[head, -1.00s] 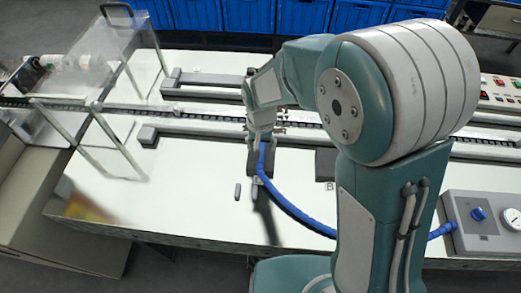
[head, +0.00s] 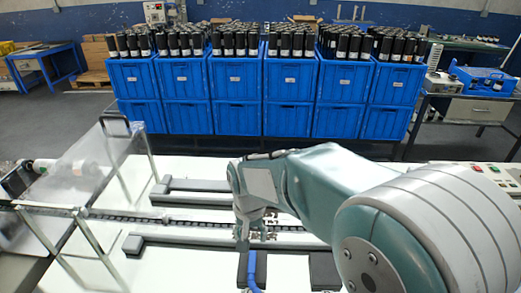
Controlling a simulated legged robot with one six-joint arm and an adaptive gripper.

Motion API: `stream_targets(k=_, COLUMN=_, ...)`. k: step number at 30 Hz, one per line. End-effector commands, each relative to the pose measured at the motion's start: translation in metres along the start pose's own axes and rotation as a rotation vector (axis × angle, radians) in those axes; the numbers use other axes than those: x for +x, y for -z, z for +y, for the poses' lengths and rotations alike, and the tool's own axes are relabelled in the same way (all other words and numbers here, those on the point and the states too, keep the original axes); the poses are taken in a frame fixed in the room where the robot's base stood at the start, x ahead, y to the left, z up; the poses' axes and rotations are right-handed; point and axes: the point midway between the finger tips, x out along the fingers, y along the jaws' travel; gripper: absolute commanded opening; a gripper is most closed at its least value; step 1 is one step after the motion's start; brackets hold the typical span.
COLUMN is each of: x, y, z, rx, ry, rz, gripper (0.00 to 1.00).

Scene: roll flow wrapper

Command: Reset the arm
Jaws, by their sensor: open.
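My teal and grey arm comes in from the lower right and reaches left over the white machine table. My gripper (head: 246,232) hangs down at the end of the wrist. It is above the rails, just behind a dark block (head: 260,268) with a blue hose (head: 252,272). The gripper is open, and I see nothing held in it. Its fingertips are small and partly hidden, so I cannot tell whether they touch anything.
A dark chain conveyor (head: 175,222) runs across the table between grey rails (head: 180,243). A clear guard (head: 85,180) with metal posts stands at left. Behind the table, stacked blue crates (head: 290,91) hold many dark cylinders. A panel with buttons (head: 495,170) is at right.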

Motion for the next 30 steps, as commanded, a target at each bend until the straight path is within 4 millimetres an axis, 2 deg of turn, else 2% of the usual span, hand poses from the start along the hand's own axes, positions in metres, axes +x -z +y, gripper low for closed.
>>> stream_targets(k=5, x=-0.015, y=-0.003, z=0.016, rx=0.004, ry=0.014, rz=0.027, gripper=0.69)
stream_targets(k=14, x=-0.068, y=-0.028, z=0.079, rx=0.006, ry=0.052, rz=0.145, gripper=0.69)
stream_targets(k=21, x=-0.097, y=-0.059, z=0.123, rx=0.006, ry=0.06, rz=0.246, gripper=0.69)
stream_targets(k=30, x=-0.119, y=-0.105, z=0.17, rx=0.006, ry=0.044, rz=0.377, gripper=0.69)
